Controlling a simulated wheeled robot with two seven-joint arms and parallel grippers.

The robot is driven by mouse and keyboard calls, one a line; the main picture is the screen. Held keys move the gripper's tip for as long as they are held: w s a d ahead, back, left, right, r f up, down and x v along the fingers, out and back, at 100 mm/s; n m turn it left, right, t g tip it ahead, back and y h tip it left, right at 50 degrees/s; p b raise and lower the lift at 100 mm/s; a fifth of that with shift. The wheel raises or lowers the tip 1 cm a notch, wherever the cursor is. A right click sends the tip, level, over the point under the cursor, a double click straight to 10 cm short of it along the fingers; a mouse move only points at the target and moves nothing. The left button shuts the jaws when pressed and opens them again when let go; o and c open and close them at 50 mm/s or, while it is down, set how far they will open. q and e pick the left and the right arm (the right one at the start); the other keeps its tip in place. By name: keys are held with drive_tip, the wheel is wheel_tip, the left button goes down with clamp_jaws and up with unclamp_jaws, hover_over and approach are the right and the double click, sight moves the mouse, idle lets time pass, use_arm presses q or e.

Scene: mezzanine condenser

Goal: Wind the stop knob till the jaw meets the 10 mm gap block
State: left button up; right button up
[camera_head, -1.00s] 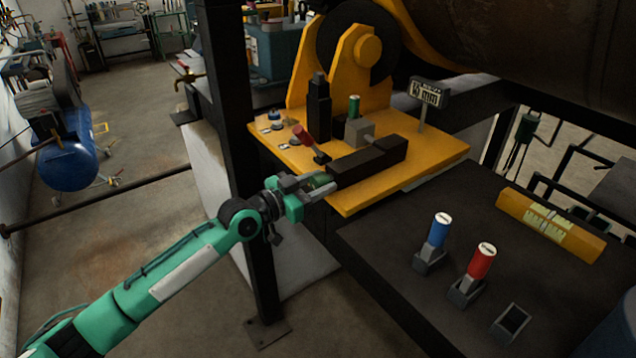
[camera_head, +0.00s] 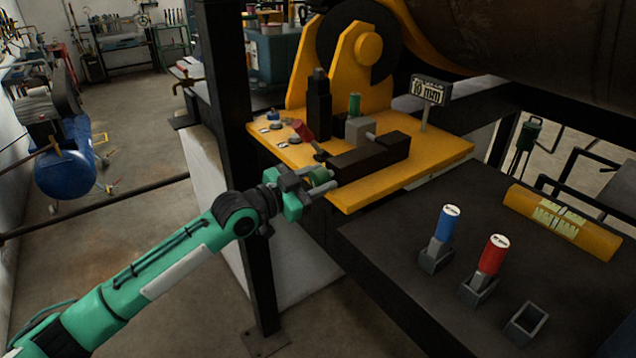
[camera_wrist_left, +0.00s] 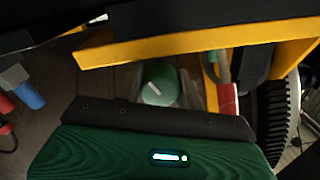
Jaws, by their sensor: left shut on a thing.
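The green stop knob (camera_head: 320,177) sits at the near left end of a dark stop body (camera_head: 368,158) on the yellow plate (camera_head: 368,195). My left gripper (camera_head: 324,184) is shut on it. The knob's face with a white line shows in the left wrist view (camera_wrist_left: 160,84). A gap block with a green handle (camera_head: 354,104) and grey foot (camera_head: 358,129) stands on the plate, between a dark upright (camera_head: 319,105) and the stop body. A short grey pin (camera_head: 371,136) is beside the foot. I cannot tell whether the jaw touches the block. My right gripper is out of view.
A sign (camera_head: 431,90) reads 10 mm. Blue (camera_head: 444,223) and red (camera_head: 491,255) handled blocks and an empty grey holder (camera_head: 526,321) are on the dark table (camera_head: 400,240). A black post (camera_head: 228,100) rises behind my left arm.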

use_arm(q)
drive_tip(key=o, duration=1)
drive_tip(key=shift+a, duration=0.15)
drive_tip(key=shift+s+a+f+b, duration=0.1)
drive_tip(key=shift+s+a+b, duration=0.1)
drive_tip(key=shift+a+b, duration=0.1)
drive_tip(key=b+v, duration=0.4)
drive_tip(key=v, duration=0.9)
drive_tip(key=shift+s+d+b, duration=0.1)
drive_tip(key=shift+b, duration=0.3)
